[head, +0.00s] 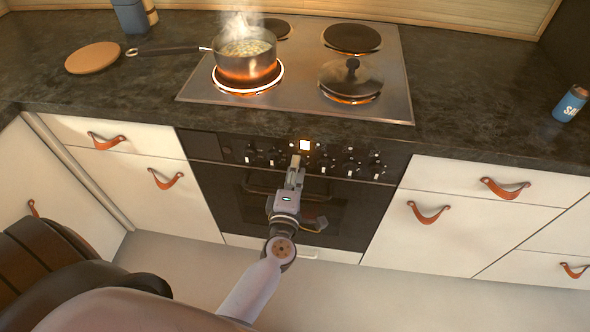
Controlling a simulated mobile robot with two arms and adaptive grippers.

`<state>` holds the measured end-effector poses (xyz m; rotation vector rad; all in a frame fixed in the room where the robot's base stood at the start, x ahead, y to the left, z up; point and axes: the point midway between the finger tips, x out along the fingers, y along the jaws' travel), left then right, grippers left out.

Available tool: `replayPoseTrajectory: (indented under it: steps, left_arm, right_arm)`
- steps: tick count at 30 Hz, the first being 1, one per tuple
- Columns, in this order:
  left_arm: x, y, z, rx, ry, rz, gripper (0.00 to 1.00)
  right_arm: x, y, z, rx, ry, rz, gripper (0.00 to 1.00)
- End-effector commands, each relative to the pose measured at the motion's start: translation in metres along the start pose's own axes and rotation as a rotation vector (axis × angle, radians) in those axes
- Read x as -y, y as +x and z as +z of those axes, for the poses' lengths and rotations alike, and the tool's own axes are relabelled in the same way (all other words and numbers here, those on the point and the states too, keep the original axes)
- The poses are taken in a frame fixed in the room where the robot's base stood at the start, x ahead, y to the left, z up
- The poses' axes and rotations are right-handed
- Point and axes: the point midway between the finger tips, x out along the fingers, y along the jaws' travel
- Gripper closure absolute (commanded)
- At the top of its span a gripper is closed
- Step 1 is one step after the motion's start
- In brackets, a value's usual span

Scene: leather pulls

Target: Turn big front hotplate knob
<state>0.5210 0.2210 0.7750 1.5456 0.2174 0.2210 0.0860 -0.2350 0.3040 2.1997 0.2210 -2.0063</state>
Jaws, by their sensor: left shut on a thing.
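The oven's black control panel (226,146) carries a row of several small knobs. My left gripper (297,161) reaches up from below to the middle of this row. It is shut on a knob there, which its fingers mostly hide. I cannot read the knob markings or its turned angle. A lit square (305,145) shows on the panel just above the fingers. The front left hotplate (233,91) glows orange under a steaming pot (246,62). My right gripper is not in view.
A lid (351,77) covers the front right hotplate, which glows at its edge. The pot's handle (165,51) points left over the dark counter (470,100). A wooden board (93,58) and a blue can (571,103) stand apart. Drawers with leather pulls (429,213) flank the oven.

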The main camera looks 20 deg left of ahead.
Motion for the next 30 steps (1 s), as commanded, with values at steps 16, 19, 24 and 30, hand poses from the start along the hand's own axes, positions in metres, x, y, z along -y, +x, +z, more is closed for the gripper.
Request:
replayPoseTrajectory:
  steps: [16,19,24,30]
  left_arm:
    - [0.001,0.000,0.000,0.000,-0.002,-0.002,0.50]
    - [0.000,0.000,0.000,0.000,-0.001,-0.001,0.50]
    - [0.000,0.000,0.000,0.000,-0.001,-0.001,0.50]
    - [0.001,-0.017,0.000,0.000,0.001,-0.003,0.50]
  right_arm:
    - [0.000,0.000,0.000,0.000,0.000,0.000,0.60]
    - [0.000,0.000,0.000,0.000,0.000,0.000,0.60]
    - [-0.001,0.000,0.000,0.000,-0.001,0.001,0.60]
    - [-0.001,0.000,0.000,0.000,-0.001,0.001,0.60]
